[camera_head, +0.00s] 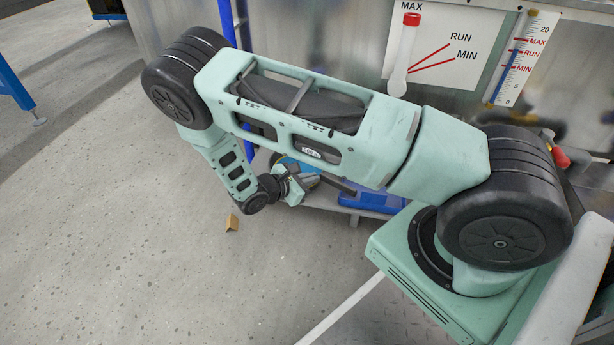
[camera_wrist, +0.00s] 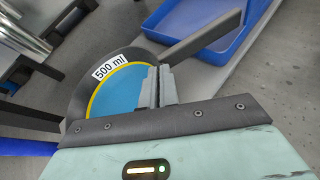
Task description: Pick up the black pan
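The black pan (camera_wrist: 78,92) has a blue inside with a yellow ring and a white "500 ml" label. Its dark handle runs to the upper right in the wrist view, across part of a blue tray. My gripper (camera_wrist: 158,86) is at the pan's right side near the handle's base, its fingers close together on the pan's wall. In the head view the pan (camera_head: 306,178) shows partly behind my gripper (camera_head: 290,188) and arm. My wrist hides its lower part. I cannot tell whether it touches a surface beneath.
The blue tray (camera_wrist: 195,22) lies on a low shelf, beside the pan; it also shows in the head view (camera_head: 372,199). A blue post (camera_head: 252,60) stands close behind my arm. A small tan block (camera_head: 232,222) lies on the floor.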

